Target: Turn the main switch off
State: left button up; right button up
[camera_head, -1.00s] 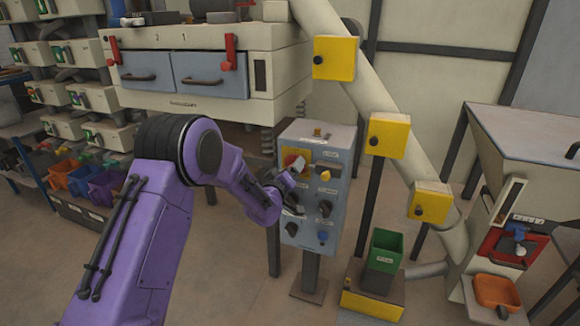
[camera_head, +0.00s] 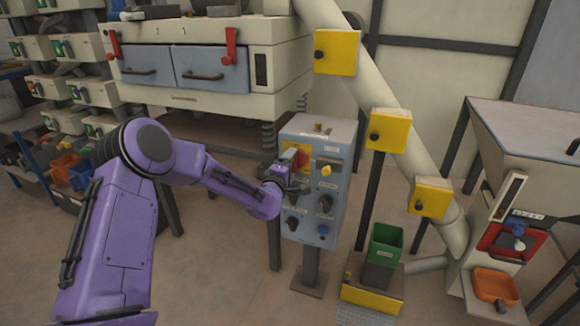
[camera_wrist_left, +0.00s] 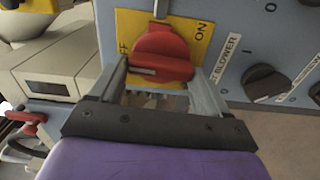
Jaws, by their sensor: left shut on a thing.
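The main switch is a red knob (camera_wrist_left: 162,55) on a yellow plate (camera_wrist_left: 196,32) in the left wrist view. The plate reads OFF on the left and ON on the right, and a pale mark on the knob lies toward its left side. In the head view the red knob (camera_head: 301,158) sits at the upper left of the blue-grey control box (camera_head: 318,133). My left gripper (camera_wrist_left: 160,76) is shut on the knob, with one finger on each side of it. It also shows in the head view (camera_head: 287,171), partly covering the knob's left side. My right gripper is not in view.
Other dark knobs (camera_wrist_left: 265,83) and labels lie right of the switch. Yellow boxes (camera_head: 390,130) on a sloping pipe and a green bin (camera_head: 383,247) stand to the right. A cabinet with blue drawers (camera_head: 210,73) is behind my arm. The floor in front is clear.

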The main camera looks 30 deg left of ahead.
pick_arm(q)
jog(key=shift+n, duration=0.4)
jog(key=o, duration=1)
jog(key=shift+s, duration=0.1)
jog(key=v, duration=1)
jog(key=shift+s+d, duration=0.1)
jog(key=shift+s, duration=0.05)
